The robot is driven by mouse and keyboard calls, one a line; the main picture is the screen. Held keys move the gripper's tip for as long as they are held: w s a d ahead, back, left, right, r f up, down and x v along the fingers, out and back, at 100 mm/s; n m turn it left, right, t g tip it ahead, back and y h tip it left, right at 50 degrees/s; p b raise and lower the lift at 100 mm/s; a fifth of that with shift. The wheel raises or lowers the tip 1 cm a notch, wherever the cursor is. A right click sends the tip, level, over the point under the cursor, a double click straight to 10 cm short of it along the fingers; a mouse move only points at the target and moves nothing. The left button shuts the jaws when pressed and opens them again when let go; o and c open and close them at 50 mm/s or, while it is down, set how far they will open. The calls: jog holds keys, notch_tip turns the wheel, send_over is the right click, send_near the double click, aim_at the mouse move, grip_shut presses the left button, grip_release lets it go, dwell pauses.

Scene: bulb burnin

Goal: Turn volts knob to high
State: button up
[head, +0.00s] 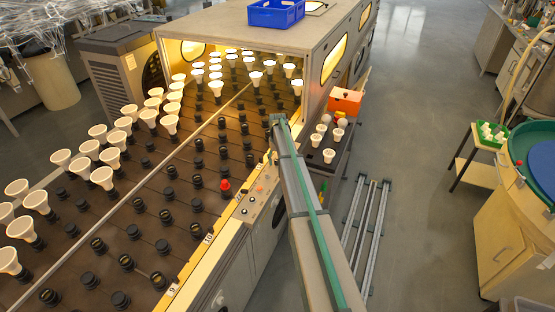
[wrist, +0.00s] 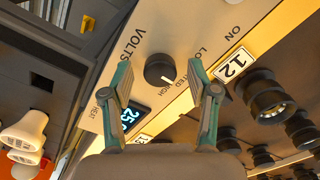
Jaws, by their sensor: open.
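The volts knob (wrist: 158,69) is a round black knob on a pale panel (wrist: 188,18) in the wrist view. Its white mark points to the lower right, toward the area by the HIGH label. The printed words VOLTS, ON and partly covered LOW and RATED labels surround it. My gripper (wrist: 159,66) is open, with one finger on each side of the knob. Gaps show between the fingers and the knob; I cannot tell how close they are in depth. In the head view my arm covers this part of the panel, and the fingers cannot be made out.
A lit display (wrist: 130,117) beginning with 25 is partly behind the left finger. A number 12 plate (wrist: 235,65) and black sockets (wrist: 265,98) lie to the right. The conveyor (head: 150,205) carries several white bulbs. A bulb tray (head: 327,152) stands right of my arm.

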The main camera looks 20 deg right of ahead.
jog(key=shift+f, duration=0.15)
grip_shut()
jog(key=shift+m+b, duration=0.3)
jog(key=shift+b, duration=0.05)
jog(key=shift+f+m+b, duration=0.15)
jog(key=shift+m+b, duration=0.95)
jog(key=shift+m, duration=0.1)
jog(key=m+b, duration=0.2)
jog(key=m, duration=0.2)
jog(key=shift+m, duration=0.4)
jog(key=shift+r+b, duration=0.2)
jog(key=shift+b, duration=0.1)
